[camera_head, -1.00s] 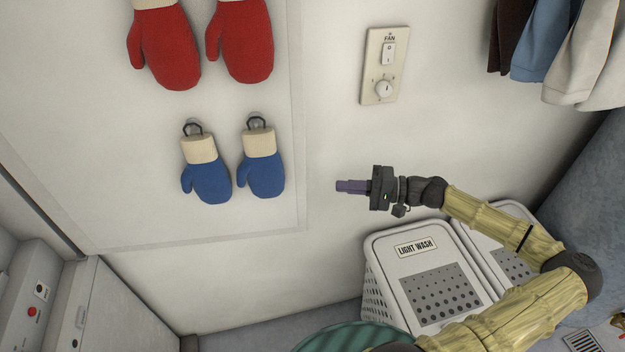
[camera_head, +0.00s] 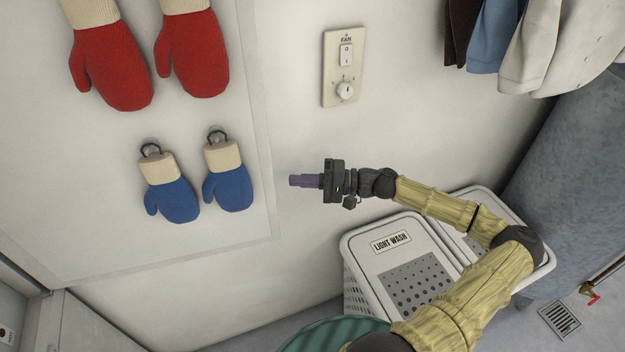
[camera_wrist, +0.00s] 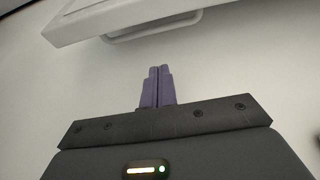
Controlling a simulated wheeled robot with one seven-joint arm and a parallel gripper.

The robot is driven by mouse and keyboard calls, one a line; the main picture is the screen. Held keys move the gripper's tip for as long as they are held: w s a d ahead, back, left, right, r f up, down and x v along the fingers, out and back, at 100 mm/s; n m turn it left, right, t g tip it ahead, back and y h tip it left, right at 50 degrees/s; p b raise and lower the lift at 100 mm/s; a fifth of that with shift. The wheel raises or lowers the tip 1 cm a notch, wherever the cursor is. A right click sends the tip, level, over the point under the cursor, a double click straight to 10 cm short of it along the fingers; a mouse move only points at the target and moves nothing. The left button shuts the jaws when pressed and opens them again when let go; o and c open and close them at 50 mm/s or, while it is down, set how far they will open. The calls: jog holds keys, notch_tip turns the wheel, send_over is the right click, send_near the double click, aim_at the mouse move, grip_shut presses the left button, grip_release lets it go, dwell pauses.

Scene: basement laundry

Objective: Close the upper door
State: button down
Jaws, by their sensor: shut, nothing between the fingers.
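No part in view can be clearly told as the upper door. In the head view a large pale panel (camera_head: 105,230) with a raised edge fills the left, with mittens hanging on it. I cannot tell whether it is a door. My gripper (camera_head: 292,181) is right of this panel, below the fan switch, with its purple fingers pointing left. The fingers are shut and empty in the wrist view (camera_wrist: 159,72). Ahead of them there, a white slab (camera_wrist: 120,17) with a looped handle (camera_wrist: 150,36) crosses the top, apart from the fingertips. What it belongs to is unclear.
A white "LIGHT WASH" hamper (camera_head: 362,248) stands below my arm. A fan switch plate (camera_head: 343,66) is on the wall above. Blue mittens (camera_head: 173,202) and red mittens (camera_head: 110,65) hang left; clothes (camera_head: 540,40) hang upper right. A floor drain (camera_head: 560,319) is lower right.

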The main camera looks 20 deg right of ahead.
jog(key=x, duration=0.4)
jog(key=shift+w+a+r+p, duration=0.1)
jog(key=shift+w+a+p, duration=0.05)
jog(key=shift+a+p, duration=0.2)
jog(key=shift+a, duration=0.2)
jog(key=s, duration=0.4)
jog(key=shift+a+p, duration=0.2)
jog(key=shift+p, duration=0.15)
